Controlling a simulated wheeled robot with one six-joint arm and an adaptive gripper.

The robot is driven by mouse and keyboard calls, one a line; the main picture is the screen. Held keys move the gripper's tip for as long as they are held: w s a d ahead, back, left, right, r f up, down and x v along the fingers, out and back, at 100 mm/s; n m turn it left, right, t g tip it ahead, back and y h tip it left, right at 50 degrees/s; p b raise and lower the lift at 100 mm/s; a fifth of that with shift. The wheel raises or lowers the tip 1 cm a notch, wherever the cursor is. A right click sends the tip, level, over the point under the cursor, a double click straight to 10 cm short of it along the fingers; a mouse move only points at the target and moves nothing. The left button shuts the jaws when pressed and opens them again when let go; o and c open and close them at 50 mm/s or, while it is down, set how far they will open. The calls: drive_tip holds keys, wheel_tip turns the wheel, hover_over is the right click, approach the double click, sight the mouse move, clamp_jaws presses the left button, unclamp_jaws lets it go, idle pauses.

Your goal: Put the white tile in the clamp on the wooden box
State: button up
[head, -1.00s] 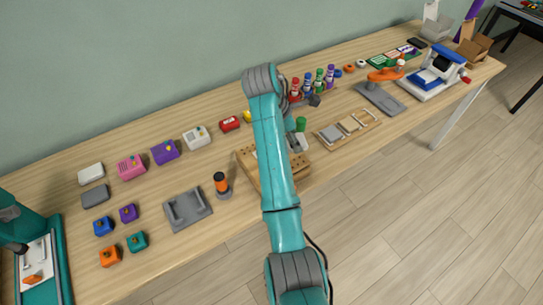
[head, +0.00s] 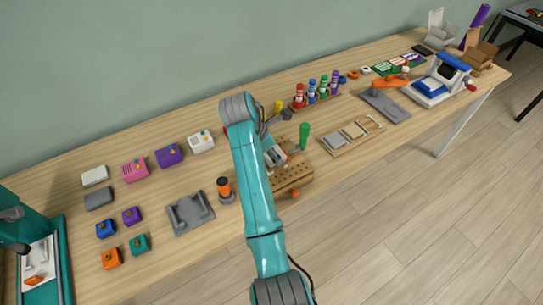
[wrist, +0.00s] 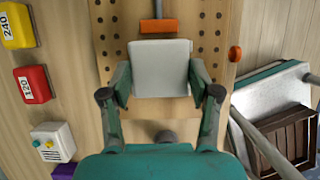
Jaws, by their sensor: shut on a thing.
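The white tile (wrist: 160,62) is between the two fingers of my gripper (wrist: 160,84), which is shut on its left and right sides. The wooden box (wrist: 213,22), with rows of holes in its top, lies below the tile in the wrist view. The clamp's orange pad (wrist: 158,26) is just beyond the tile's far edge; I cannot tell whether they touch. In the head view my arm hides part of the wooden box (head: 293,183). The clamp's green handle (head: 304,134) stands up behind the box there.
An orange knob (wrist: 235,53) sticks out at the box's right side. Red (wrist: 33,84) and yellow (wrist: 16,25) blocks lie to its left. In the head view, a wooden tray (head: 352,134) lies right of the box, and a grey fixture (head: 188,213) and orange-topped tool (head: 225,190) lie left.

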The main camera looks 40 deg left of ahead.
drive_tip(key=shift+f, duration=1.05)
drive_tip(key=shift+f, duration=0.1)
drive_tip(key=o, duration=1.1)
drive_tip(key=shift+o, duration=0.2)
